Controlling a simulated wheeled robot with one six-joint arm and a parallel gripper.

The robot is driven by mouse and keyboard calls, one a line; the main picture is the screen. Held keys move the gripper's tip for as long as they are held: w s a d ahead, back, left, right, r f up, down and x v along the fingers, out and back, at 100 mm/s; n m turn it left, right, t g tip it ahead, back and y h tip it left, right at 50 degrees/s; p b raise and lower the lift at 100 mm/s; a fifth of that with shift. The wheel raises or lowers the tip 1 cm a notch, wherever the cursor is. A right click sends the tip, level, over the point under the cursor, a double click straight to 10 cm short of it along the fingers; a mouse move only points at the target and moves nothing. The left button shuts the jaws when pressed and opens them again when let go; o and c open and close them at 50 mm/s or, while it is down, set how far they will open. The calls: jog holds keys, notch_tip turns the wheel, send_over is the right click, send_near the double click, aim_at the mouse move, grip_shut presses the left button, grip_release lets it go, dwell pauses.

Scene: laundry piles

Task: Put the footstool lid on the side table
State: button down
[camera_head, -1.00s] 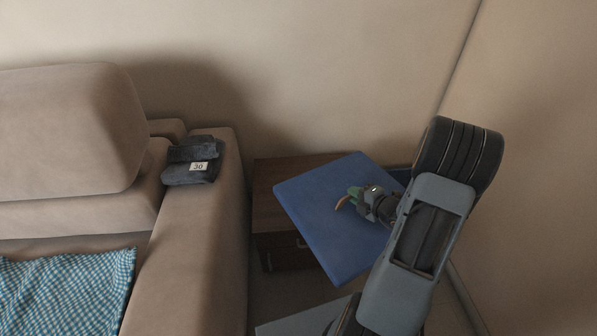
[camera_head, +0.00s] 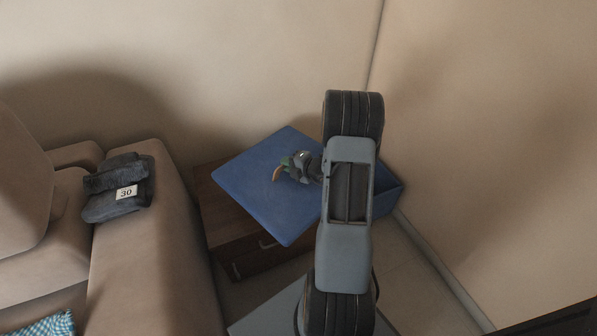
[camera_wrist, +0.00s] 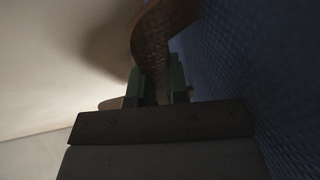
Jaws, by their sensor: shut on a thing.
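The footstool lid is a flat, square blue panel (camera_head: 262,205), seen tilted in the head view over the dark wooden side table (camera_head: 218,218). It hides much of the tabletop; I cannot tell whether they touch. My gripper (camera_head: 284,168) is at the lid's upper face, its green fingers shut on a brown strap (camera_head: 276,174). In the wrist view, my gripper (camera_wrist: 158,86) has the strap (camera_wrist: 155,42) between its fingers, and the blue textured lid (camera_wrist: 245,70) fills the right side. My arm hides the lid's right part.
Walls close off the back and right.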

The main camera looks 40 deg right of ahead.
aim_at(280, 174)
jog(key=w+f+b, duration=0.1)
jog(key=f, duration=0.1)
jog(key=w+f, duration=0.1)
jog(key=w, duration=0.1)
jog(key=w+f+b, duration=0.1)
jog(key=w+f, duration=0.1)
jog(key=shift+a+f+b, duration=0.3)
jog(key=shift+a, duration=0.05)
notch_tip(280, 174, down, 3)
jog(key=shift+f+b, duration=0.15)
jog(key=shift+b, duration=0.85)
jog(key=c, duration=1.6)
grip_release()
jog(key=shift+f, duration=0.15)
jog(key=o, duration=0.5)
